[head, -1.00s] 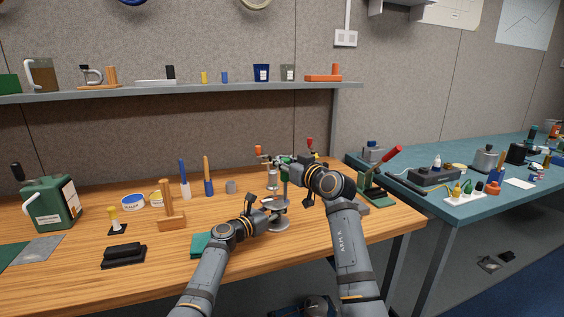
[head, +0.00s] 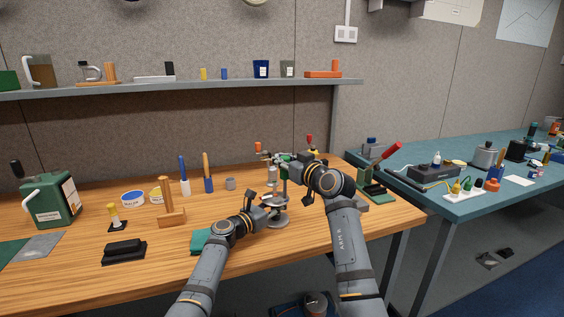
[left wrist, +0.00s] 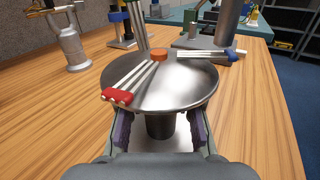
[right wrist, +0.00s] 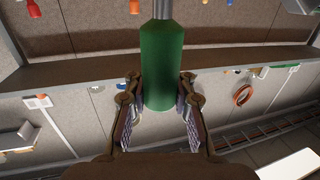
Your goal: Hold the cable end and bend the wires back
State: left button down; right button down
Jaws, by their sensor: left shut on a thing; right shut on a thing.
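My right gripper (right wrist: 158,105) is shut on a green cylinder (right wrist: 158,60) that has a grey shaft above it. The head view shows my right gripper (head: 296,170) over the bench, beside the stand. My left gripper (left wrist: 160,135) has a finger on each side of the stem of a round metal dish (left wrist: 185,85); its fingertips are hidden under the dish. Pale wires (left wrist: 140,75) with a red end piece (left wrist: 116,96) and an orange piece (left wrist: 159,56) lie across the dish. More pale rods with a blue piece (left wrist: 230,55) lie at its far edge. I cannot tell which piece is the cable end.
A grey metal bottle (left wrist: 72,45) stands left of the dish. A red-handled lever tool (head: 385,155) stands to the right on the wooden bench (head: 130,275). A black block (head: 123,252) and a wooden stand (head: 172,215) are to the left.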

jog(key=shift+w+a+r, duration=0.1)
jog(key=shift+r, duration=2.7)
jog(key=c, duration=1.9)
grip_release()
grip_shut()
jog(key=shift+a+x, duration=0.2)
jog(key=shift+x, duration=1.9)
jog(key=shift+s+f, duration=0.2)
jog(key=shift+f, duration=0.1)
